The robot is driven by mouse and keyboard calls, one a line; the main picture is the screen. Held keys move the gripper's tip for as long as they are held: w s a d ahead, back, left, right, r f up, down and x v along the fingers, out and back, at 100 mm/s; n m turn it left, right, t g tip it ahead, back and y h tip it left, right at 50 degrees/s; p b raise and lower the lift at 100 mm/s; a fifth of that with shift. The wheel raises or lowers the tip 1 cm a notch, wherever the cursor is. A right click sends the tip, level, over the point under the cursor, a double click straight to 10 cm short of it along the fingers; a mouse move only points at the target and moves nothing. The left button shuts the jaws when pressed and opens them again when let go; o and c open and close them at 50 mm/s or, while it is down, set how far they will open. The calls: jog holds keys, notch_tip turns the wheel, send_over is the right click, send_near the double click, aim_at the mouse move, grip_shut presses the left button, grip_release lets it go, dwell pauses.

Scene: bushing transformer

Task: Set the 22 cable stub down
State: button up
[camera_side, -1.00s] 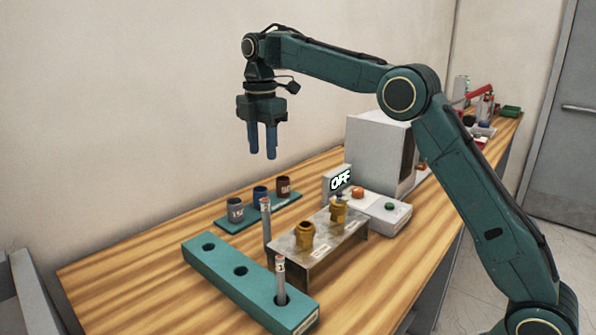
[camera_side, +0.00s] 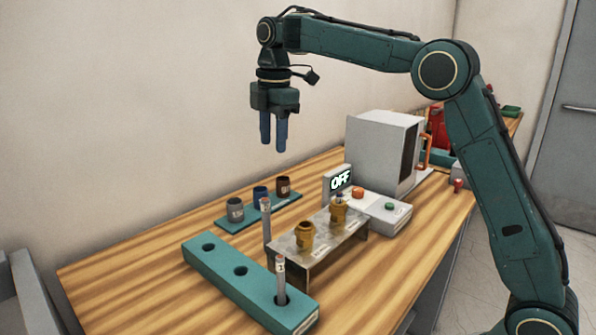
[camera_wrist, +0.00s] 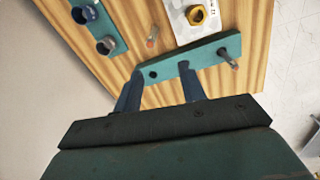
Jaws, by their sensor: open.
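Two grey cable stubs show in the side view, and I cannot read which is the 22 one. One stub (camera_side: 281,280) stands upright in the end hole of the teal rack (camera_side: 215,275). The other stub (camera_side: 266,222) stands upright between the rack and the metal stand; its foot is hard to make out. In the wrist view a stub (camera_wrist: 228,60) is in the rack (camera_wrist: 205,54), and the other stub (camera_wrist: 152,38) shows from above. My gripper (camera_side: 273,142) is open and empty, high above the table and apart from both stubs.
Two brass bushings (camera_side: 305,235) (camera_side: 338,210) sit on the metal stand (camera_side: 325,250). Grey, blue and brown cups (camera_side: 235,210) stand on a teal board behind. An OFF sign (camera_side: 340,181), a button box (camera_side: 385,212) and a white cabinet (camera_side: 378,150) are at the right. The rack's other two holes are empty.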

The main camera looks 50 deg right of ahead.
jog(key=s+r+m+t, duration=0.3)
jog(key=s+m, duration=0.5)
jog(key=s, duration=0.9)
jog(key=s+f+m+t, duration=0.1)
jog(key=s+f+m, duration=0.3)
jog(key=s, duration=0.4)
jog(key=s+f+m+t, duration=0.1)
jog(key=s+f+m, duration=0.3)
jog(key=s, duration=0.5)
notch_tip(320, 180, down, 2)
jog(key=shift+d, duration=0.25)
jog(key=shift+o, duration=0.2)
jog(key=shift+s, duration=0.1)
